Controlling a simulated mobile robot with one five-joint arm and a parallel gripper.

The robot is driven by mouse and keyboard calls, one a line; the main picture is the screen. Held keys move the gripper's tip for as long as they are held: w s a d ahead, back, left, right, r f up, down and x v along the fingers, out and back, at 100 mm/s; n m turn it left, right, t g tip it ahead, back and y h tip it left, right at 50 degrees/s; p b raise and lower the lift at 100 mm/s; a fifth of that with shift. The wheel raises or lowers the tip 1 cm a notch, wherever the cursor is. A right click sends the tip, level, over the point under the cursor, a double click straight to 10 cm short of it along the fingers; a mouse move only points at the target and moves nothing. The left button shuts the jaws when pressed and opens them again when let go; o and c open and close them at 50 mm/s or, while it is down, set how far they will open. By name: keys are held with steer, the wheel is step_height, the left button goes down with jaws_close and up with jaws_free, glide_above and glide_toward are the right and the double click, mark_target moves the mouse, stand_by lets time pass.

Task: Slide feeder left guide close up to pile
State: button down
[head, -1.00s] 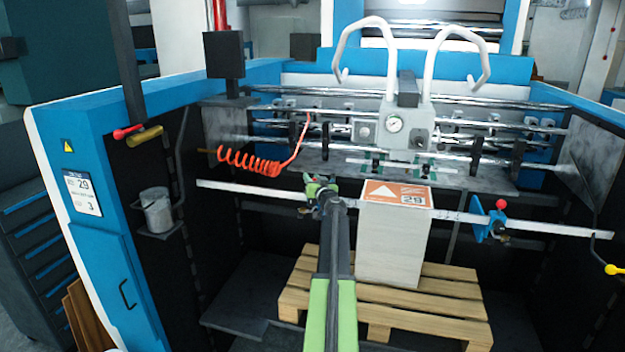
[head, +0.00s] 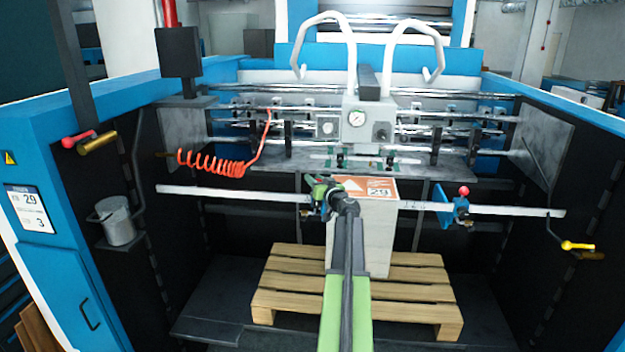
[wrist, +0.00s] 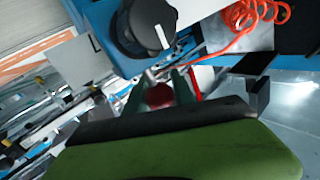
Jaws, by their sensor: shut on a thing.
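The pile (head: 381,240) is a tall white stack with an orange-and-white sheet marked 29 on top, standing on a wooden pallet. My gripper (head: 322,193) is at the bar on the pile's left side, shut on the left guide's red knob (wrist: 158,96). Most of the left guide (head: 326,209) is hidden behind my gripper; only a little blue shows, close beside the pile's left edge. I cannot tell whether they touch. The right guide (head: 449,212), blue with a red knob, sits on the bar apart from the pile's right side.
The pale bar (head: 235,194) crosses in front of the feeder. Above the pile is the feeder head (head: 368,120) with a gauge and curved white tubes. An orange coiled hose (head: 210,163) hangs to the left. The pallet (head: 405,311) lies below. The bar's left stretch is clear.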

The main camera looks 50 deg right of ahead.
steer(key=c, duration=1.1)
jaws_free()
steer(key=shift+d, duration=0.25)
steer(key=shift+o, duration=0.2)
steer(key=shift+w+a, duration=0.1)
steer(key=shift+a, duration=0.15)
steer(key=v, duration=1.7)
steer(key=shift+a, duration=0.15)
